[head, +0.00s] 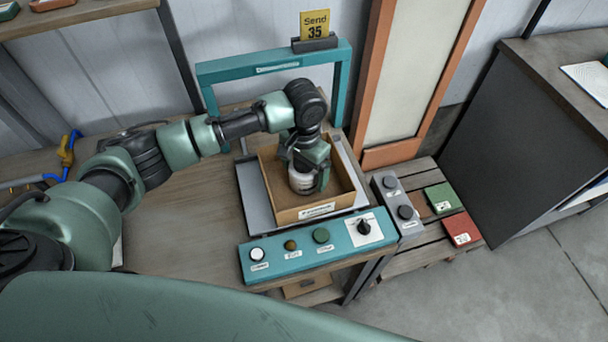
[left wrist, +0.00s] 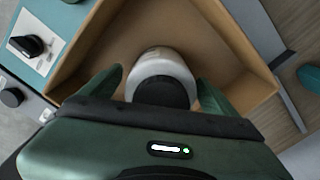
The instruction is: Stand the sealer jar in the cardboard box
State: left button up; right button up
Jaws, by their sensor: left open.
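The sealer jar (head: 301,183) is white with a dark top and stands upright inside the open cardboard box (head: 309,211). In the left wrist view the jar (left wrist: 163,67) shows with its black lid toward me, and the box (left wrist: 91,46) surrounds it. My left gripper (head: 308,180) reaches down into the box around the jar. Its fingers (left wrist: 160,86) are open, one on each side of the jar, with small gaps showing. The jar's underside is hidden. My right gripper is not in view.
The box sits on a grey plate (head: 252,196) under a teal frame (head: 272,66). A teal control panel (head: 290,253) with knobs lies in front. A yellow "Send 35" sign (head: 314,25) stands on the frame. Green (head: 442,198) and red (head: 461,229) blocks lie at right.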

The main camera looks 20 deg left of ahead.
pick_arm(q)
notch_tip(320, 180, up, 10)
jog(key=shift+r+b, duration=0.2)
jog(key=shift+b, duration=0.45)
jog(key=shift+s+f, duration=0.1)
